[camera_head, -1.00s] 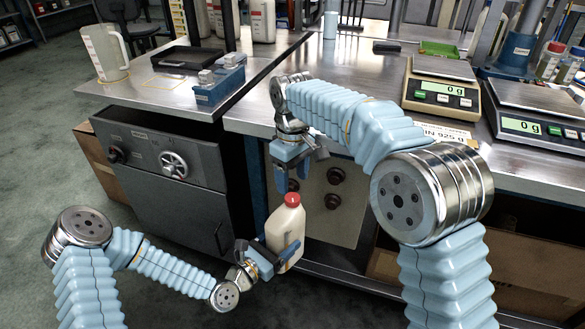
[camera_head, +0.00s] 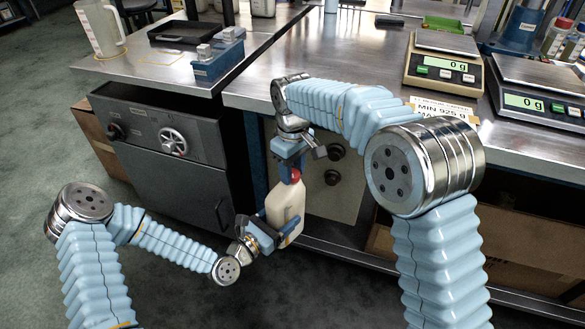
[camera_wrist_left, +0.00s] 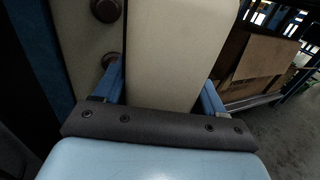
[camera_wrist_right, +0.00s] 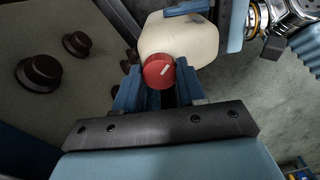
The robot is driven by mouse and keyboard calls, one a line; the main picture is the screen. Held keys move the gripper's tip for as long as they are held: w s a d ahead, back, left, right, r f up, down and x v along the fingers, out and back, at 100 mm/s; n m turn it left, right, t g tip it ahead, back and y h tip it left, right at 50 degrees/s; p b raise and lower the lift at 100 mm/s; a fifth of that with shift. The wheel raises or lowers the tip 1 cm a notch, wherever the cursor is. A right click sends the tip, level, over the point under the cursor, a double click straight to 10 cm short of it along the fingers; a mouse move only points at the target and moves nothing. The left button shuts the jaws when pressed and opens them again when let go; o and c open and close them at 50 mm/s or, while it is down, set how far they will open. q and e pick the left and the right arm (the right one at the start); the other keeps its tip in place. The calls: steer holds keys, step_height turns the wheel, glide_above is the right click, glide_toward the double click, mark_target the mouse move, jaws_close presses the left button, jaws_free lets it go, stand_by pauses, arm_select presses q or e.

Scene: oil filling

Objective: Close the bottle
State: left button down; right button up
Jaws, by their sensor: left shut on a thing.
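A cream plastic bottle (camera_head: 284,207) is held upright in front of the bench, clear of the floor. My left gripper (camera_head: 280,236) is shut on its lower body; the left wrist view shows the bottle (camera_wrist_left: 170,50) between the fingers. The red cap (camera_head: 295,175) is at the bottle's mouth. My right gripper (camera_head: 291,170) points down from above, with its fingers on either side of the cap. In the right wrist view the red cap (camera_wrist_right: 158,71) sits between the fingertips. I cannot tell whether they press on it.
A steel bench (camera_head: 350,75) with two scales, one of them the left scale (camera_head: 440,66), stands behind my right arm. A grey cabinet (camera_head: 165,150) with knobs is at left. A jug (camera_head: 100,28) and a blue holder (camera_head: 218,56) stand on the left worktop.

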steer(key=c, duration=0.4)
steer(key=o, duration=1.2)
steer(key=shift+o, duration=0.2)
step_height(320, 180, up, 12)
